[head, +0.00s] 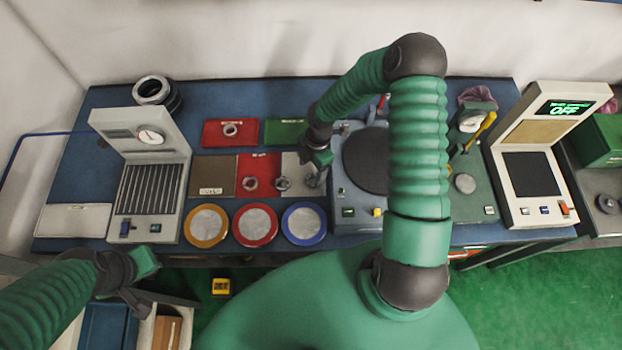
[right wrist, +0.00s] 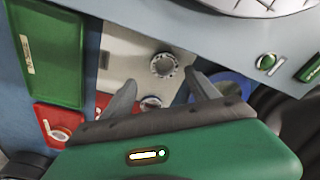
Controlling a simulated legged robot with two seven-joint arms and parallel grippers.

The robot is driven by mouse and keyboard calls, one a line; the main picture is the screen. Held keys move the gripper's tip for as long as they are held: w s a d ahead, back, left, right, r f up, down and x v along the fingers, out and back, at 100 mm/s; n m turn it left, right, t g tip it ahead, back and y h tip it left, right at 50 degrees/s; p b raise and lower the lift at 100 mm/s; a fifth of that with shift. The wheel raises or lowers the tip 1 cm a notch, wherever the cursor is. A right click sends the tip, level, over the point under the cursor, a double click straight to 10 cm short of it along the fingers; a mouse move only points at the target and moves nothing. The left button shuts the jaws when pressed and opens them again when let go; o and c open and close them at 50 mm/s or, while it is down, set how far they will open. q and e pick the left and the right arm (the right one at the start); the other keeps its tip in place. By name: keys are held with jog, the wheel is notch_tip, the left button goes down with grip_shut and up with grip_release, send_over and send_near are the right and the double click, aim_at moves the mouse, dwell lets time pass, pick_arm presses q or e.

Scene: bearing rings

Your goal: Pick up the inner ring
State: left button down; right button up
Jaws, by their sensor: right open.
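In the right wrist view, one ring (right wrist: 164,65) is just beyond the fingertips. I cannot tell which is the inner ring. My right gripper (right wrist: 162,79) is open and empty; in the head view it hangs over the grey panel, its fingers (head: 315,179) beside a ring (head: 283,183). My left gripper (head: 128,298) is at the lower left, away from the rings; its jaw state is unclear.
A ring (head: 251,183) lies on the red panel and another on the red tray (head: 212,140). A green tray (head: 285,131) is behind. Orange, red and blue-rimmed dishes (head: 304,223) line the front. A machine with a dark disc (head: 362,160) stands close right of the panel.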

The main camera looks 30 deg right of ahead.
aim_at(313, 182)
jog(key=f, duration=0.2)
jog(key=s+f, duration=0.1)
jog(key=f, duration=0.1)
jog(key=shift+a+p, duration=0.1)
jog(key=shift+p, duration=0.3)
jog(key=shift+d+f, duration=0.25)
jog(key=shift+d, duration=0.1)
jog(key=c, duration=0.3)
jog(key=shift+a, duration=0.25)
jog(key=c, duration=1)
grip_shut()
jog(key=shift+d, duration=0.1)
